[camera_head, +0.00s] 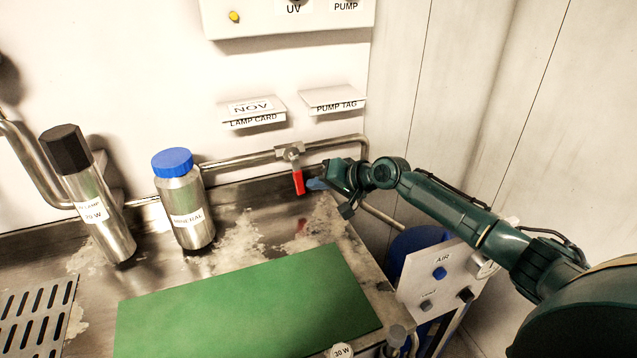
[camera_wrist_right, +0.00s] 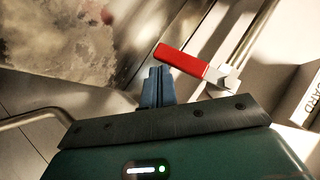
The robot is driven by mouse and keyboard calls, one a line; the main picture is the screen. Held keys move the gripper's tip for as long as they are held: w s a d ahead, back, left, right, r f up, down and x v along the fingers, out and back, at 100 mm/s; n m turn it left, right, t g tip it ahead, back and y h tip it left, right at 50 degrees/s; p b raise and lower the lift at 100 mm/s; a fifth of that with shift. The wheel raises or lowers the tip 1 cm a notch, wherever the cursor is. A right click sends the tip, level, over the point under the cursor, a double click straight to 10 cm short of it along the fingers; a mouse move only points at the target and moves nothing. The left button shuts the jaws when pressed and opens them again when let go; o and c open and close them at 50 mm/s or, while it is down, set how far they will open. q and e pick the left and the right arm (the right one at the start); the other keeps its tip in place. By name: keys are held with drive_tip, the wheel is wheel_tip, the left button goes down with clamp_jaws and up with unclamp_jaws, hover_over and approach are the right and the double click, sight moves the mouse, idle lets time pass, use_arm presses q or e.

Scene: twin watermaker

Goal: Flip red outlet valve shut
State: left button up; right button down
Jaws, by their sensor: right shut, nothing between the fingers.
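The red outlet valve handle (camera_head: 298,182) hangs down from its metal valve body (camera_head: 290,152) on the pipe along the back wall. In the head view it points down, across the line of the pipe. My right gripper (camera_head: 316,184) is just to the right of the handle, shut and empty, with its blue fingertips close to the red lever. In the right wrist view the red handle (camera_wrist_right: 182,62) lies just beyond and to the right of the shut blue fingers (camera_wrist_right: 156,84). I cannot tell whether they touch. My left gripper is not in view.
A steel bottle with a blue cap (camera_head: 184,214) and a dark-capped lamp cylinder (camera_head: 96,205) stand left on the counter. A green mat (camera_head: 245,305) lies in front. A white AIR panel (camera_head: 437,283) and a blue tank (camera_head: 412,243) are below my right arm.

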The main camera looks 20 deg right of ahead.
drive_tip(key=b+v, duration=0.1)
drive_tip(key=v, duration=1.2)
drive_tip(key=shift+s, duration=0.1)
